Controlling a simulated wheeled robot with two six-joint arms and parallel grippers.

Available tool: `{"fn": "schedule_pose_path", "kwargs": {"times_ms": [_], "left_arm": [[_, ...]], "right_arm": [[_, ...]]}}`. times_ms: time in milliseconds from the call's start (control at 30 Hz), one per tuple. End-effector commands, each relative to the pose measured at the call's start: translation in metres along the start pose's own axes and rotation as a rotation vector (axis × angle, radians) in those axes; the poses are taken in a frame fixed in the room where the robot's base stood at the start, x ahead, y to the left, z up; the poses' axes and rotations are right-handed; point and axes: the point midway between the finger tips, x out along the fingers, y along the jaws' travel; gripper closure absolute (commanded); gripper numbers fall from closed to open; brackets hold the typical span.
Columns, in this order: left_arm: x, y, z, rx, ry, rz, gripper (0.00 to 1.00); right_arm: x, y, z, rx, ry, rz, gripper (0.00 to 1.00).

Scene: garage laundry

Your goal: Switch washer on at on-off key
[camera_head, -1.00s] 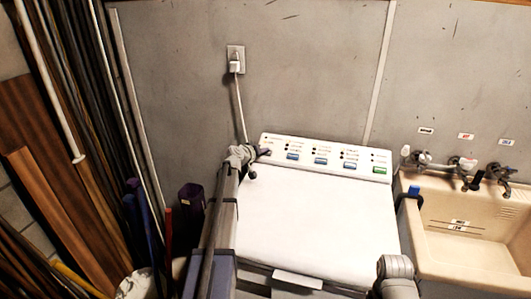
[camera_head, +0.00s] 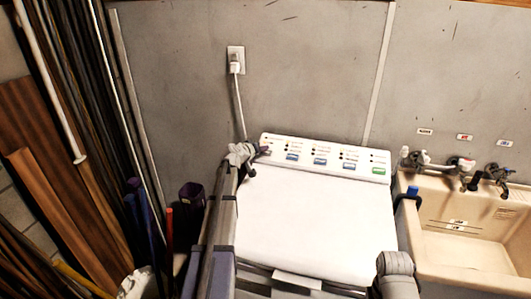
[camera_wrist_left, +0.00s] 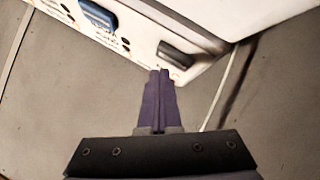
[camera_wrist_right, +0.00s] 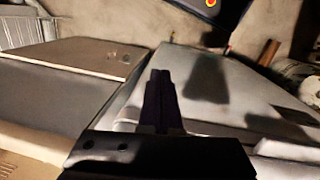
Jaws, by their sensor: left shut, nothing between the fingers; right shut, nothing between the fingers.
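The white washer (camera_head: 315,225) stands in the middle of the head view with its lid closed. Its control panel (camera_head: 330,147) runs along the back edge, with several blue keys and a green key. In the left wrist view a dark grey key (camera_wrist_left: 178,50) sits at the panel's end, near a blue key (camera_wrist_left: 98,15). My left gripper (camera_head: 264,149) is shut and empty at the panel's left end. Its tips (camera_wrist_left: 160,71) show just below the grey key; I cannot tell whether they touch the panel. My right gripper (camera_wrist_right: 161,72) is shut and empty.
A beige sink (camera_head: 465,255) with taps (camera_head: 480,172) stands right of the washer. Boards and poles (camera_head: 75,120) lean at the left. A plug with a cord (camera_head: 236,67) is in the wall socket behind the washer.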

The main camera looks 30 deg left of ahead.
Motion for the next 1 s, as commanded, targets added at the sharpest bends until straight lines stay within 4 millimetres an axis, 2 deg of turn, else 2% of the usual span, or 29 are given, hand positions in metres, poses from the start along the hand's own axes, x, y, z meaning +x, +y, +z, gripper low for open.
{"fn": "schedule_pose_path", "kwargs": {"times_ms": [500, 1000], "left_arm": [[-0.033, 0.025, -0.025, 0.0, 0.0, 0.0, 1.0], [-0.034, 0.024, -0.025, 0.0, 0.0, 0.0, 1.0]], "right_arm": [[-0.045, 0.004, 0.003, 0.0, 0.0, 0.0, 1.0], [-0.044, 0.004, 0.003, 0.0, 0.0, 0.0, 1.0]]}}
